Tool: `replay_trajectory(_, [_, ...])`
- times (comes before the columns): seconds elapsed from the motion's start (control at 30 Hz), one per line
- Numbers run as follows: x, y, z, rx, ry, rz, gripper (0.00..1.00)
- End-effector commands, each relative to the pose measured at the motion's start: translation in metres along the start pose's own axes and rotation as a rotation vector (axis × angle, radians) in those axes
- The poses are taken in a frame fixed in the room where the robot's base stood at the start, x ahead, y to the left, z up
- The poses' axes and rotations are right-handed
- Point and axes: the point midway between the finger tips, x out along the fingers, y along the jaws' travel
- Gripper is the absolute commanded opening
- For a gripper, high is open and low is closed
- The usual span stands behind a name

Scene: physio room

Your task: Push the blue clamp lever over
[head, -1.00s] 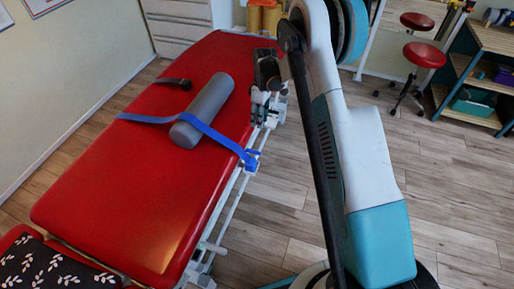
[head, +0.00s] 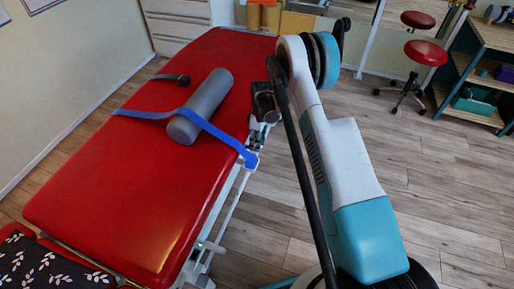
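The blue clamp (head: 251,160) sits on the right edge of the red treatment table, at the end of the blue strap (head: 215,130). Its lever is too small to make out apart from the clamp body. My gripper (head: 258,137) points down at the table's right edge, just above and beyond the clamp in the head view. It looks close to the clamp, but I cannot tell whether it touches. The fingers are small and dark against the rail, so their opening is unclear.
A red stool (head: 425,53) and shelf (head: 484,75) stand far right. The floor between is clear.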

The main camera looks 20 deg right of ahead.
Motion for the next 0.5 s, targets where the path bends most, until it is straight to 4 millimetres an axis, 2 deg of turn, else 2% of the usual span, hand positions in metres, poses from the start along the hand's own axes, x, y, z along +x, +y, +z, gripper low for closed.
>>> replay_trajectory(0.03, [0.007, 0.0, 0.0, 0.0, 0.0, 0.0, 0.35])
replay_trajectory(0.2, [0.016, 0.0, 0.0, 0.0, 0.0, 0.0, 0.35])
replay_trajectory(0.5, [0.017, 0.0, 0.0, 0.0, 0.0, 0.0, 0.35])
